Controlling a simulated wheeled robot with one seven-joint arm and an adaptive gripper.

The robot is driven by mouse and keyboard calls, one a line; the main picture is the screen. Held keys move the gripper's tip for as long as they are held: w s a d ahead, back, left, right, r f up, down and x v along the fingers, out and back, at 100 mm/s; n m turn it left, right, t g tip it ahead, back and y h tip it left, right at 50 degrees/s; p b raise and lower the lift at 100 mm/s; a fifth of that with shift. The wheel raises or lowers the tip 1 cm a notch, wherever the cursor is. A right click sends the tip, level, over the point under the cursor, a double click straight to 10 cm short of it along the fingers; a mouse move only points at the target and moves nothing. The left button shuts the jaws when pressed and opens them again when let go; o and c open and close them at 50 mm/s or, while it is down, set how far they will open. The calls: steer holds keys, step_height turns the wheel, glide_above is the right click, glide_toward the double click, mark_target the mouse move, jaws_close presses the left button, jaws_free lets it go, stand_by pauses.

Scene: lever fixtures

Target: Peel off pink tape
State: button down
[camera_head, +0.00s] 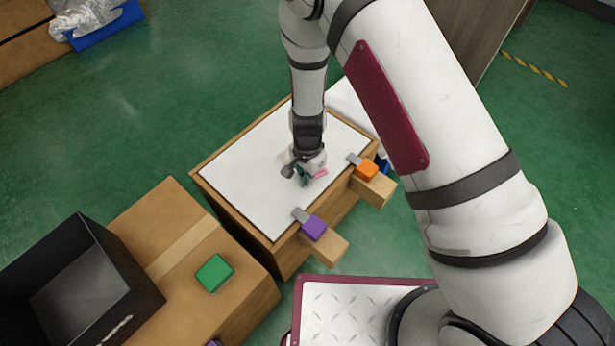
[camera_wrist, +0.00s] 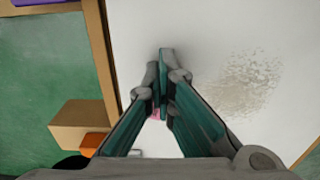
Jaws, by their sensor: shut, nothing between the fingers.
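A small pink piece (camera_head: 320,174), which looks like the pink tape, shows beside my gripper (camera_head: 302,180) over the white table top (camera_head: 240,180). In the wrist view only a sliver of pink (camera_wrist: 156,113) shows between the finger links, and the rest is hidden. My gripper (camera_wrist: 163,60) points down at the white surface, its teal fingertips together with nothing seen between them. I cannot tell whether the fingertips touch the surface or the pink piece.
A purple block (camera_head: 313,228) and an orange block (camera_head: 367,169) sit on wooden ledges at the table's near right side, each by a grey tab. A green block (camera_head: 214,273) lies on a cardboard box. A black bin (camera_head: 125,275) stands at lower left.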

steer(key=shift+r+p, duration=0.6)
steer(key=shift+r, duration=0.15)
stand_by(0.9)
steer(key=shift+r+p, duration=1.35)
steer(key=shift+r, duration=0.5)
steer(key=c, duration=1.9)
jaws_free()
steer(key=shift+r, duration=0.1)
